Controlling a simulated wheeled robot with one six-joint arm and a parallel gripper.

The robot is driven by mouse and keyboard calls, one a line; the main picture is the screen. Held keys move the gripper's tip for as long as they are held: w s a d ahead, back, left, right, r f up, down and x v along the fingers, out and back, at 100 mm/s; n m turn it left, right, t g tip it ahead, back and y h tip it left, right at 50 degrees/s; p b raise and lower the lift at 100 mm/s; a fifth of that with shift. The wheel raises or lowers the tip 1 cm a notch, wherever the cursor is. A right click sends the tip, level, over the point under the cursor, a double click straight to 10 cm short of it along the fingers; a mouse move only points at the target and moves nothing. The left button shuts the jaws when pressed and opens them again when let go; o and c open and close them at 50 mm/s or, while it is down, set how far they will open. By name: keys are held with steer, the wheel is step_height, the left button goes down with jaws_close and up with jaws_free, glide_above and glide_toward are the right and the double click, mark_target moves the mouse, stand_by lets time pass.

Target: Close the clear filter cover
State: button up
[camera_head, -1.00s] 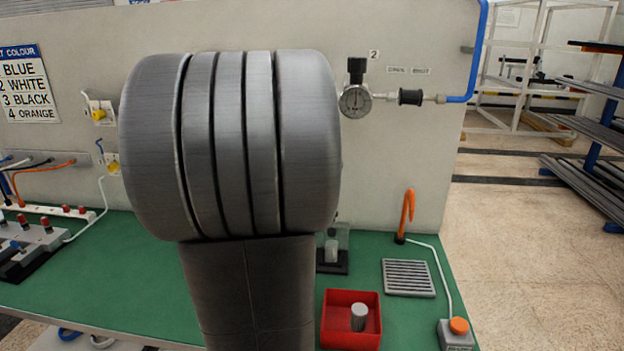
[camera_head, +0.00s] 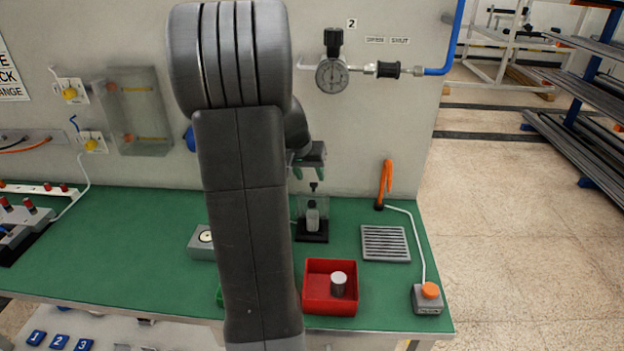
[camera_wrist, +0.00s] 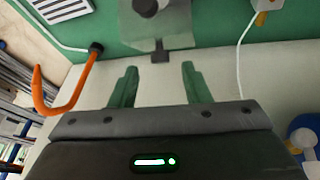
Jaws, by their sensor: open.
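The clear filter cover (camera_head: 301,207) stands at the back of a small black-based filter unit (camera_head: 312,236) on the green bench. It looks upright, with a dark tab at its top; a pale bottle-like part is in front of it. In the wrist view the clear cover (camera_wrist: 178,28) is at the top, with its dark tab (camera_wrist: 160,57) in line with the gap between my fingers. My gripper (camera_head: 311,172) is above the unit, pointing down. In the wrist view my gripper (camera_wrist: 160,68) is open and empty, its green fingers apart. I cannot tell if they touch the tab.
A red tray (camera_head: 318,307) with a grey cylinder stands in front of the unit. A grille (camera_head: 385,243), an orange hook (camera_head: 385,182) and an orange-button box (camera_head: 427,298) are to the right. A gauge (camera_head: 332,75) is on the wall above. My arm hides part of the bench.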

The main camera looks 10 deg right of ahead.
mark_target(312, 184)
steer(key=shift+x, duration=1.85)
jaws_close()
